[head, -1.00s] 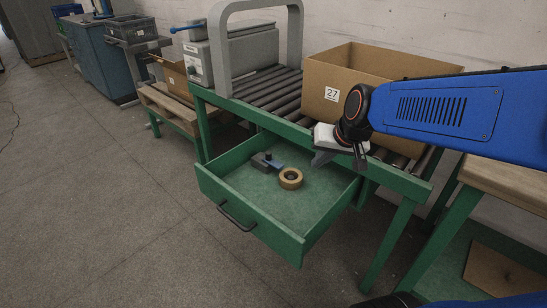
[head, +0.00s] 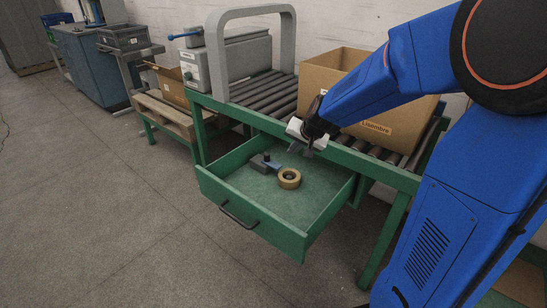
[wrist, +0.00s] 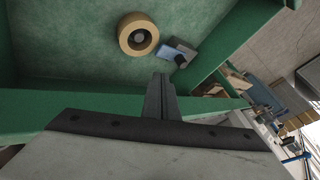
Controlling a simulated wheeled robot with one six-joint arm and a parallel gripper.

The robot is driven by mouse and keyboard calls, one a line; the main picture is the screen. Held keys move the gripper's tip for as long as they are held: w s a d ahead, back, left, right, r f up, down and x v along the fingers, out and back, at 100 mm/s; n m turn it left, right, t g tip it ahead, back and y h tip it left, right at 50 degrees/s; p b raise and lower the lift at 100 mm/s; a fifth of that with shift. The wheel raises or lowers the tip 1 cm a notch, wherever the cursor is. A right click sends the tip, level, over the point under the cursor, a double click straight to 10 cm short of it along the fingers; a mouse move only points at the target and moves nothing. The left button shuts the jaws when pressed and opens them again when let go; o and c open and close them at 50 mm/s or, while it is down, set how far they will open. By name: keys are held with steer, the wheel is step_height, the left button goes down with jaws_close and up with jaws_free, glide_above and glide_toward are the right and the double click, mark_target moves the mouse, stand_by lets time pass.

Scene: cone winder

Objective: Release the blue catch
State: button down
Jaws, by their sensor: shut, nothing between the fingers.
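A blue lever (head: 184,36) sticks out to the left from the grey machine housing (head: 193,68) beside the roller conveyor; it may be the blue catch. It also seems to show small at the right edge of the wrist view (wrist: 296,158). My gripper (head: 309,150) is over the conveyor's front edge and the back of the open drawer, well to the right of the lever and apart from it. In the wrist view its dark fingers (wrist: 160,97) are together with nothing between them.
The open green drawer (head: 250,228) holds a brown tape roll (head: 289,178) and a dark tool with a blue part (head: 264,162). A grey arch (head: 217,62) spans the conveyor between the lever and my gripper. A cardboard box (head: 384,131) stands behind my arm. Floor at left is clear.

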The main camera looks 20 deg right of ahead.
steer(key=shift+w+f, duration=0.1)
stand_by(0.3)
glide_toward(275, 164)
steer(key=shift+w+d+f, duration=0.3)
steer(key=shift+w+f, duration=0.25)
steer(key=shift+f, duration=0.05)
steer(key=shift+w+d+f, duration=0.25)
steer(key=shift+w+f, duration=0.3)
steer(key=shift+f, duration=0.05)
steer(key=shift+w+d+f, duration=0.3)
steer(key=shift+w+f, duration=0.3)
steer(key=shift+w+a, duration=0.6)
steer(key=shift+a, duration=0.2)
steer(key=shift+w+a, duration=0.6)
steer(key=shift+a, duration=0.15)
steer(key=shift+r, duration=0.1)
